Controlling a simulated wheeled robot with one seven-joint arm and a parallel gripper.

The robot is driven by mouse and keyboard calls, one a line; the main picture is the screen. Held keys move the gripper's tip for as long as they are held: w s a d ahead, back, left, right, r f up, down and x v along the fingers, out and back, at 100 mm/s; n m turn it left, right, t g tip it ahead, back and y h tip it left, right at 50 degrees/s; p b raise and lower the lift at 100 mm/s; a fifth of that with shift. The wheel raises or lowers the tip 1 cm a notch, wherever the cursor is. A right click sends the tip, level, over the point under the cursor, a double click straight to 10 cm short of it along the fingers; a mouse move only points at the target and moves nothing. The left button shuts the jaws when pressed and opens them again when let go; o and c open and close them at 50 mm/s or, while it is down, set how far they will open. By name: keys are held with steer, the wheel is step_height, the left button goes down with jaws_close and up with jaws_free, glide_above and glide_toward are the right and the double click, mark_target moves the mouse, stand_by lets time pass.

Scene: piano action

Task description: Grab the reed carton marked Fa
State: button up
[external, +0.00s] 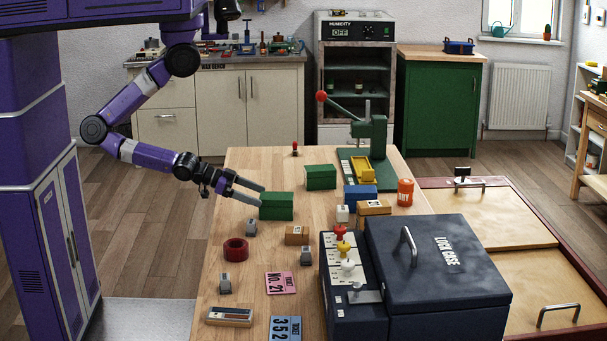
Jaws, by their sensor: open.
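No label reading Fa is legible in this view, so I cannot tell which box is the Fa carton. A green box (277,212) lies at the left of the wooden table, and a second green box (320,178) lies behind it to the right. My gripper (262,196) is open at the nearer green box, one finger along its far side and one at its left end. I cannot tell whether they touch it. Small tan boxes with labels, one in front (296,235) and one to the right (374,208), and a blue box (359,194) are also on the table.
A dark lock case (435,250) fills the table's right front. A green lever press (372,150) stands at the back. An orange canister (405,192), a red tape roll (236,249), grey blocks and ticket cards (281,283) lie around. The table's back left is mostly clear.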

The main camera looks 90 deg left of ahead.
mark_target(273, 199)
steer(key=shift+a+r+p+x, duration=0.15)
steer(key=shift+p+x, duration=0.3)
steer(key=shift+x, duration=1.15)
steer(key=shift+a+r+p+x, duration=0.1)
steer(key=shift+p+x, duration=0.3)
steer(key=shift+x, duration=1.9)
steer(key=shift+c, duration=0.2)
steer(key=c, duration=1.8)
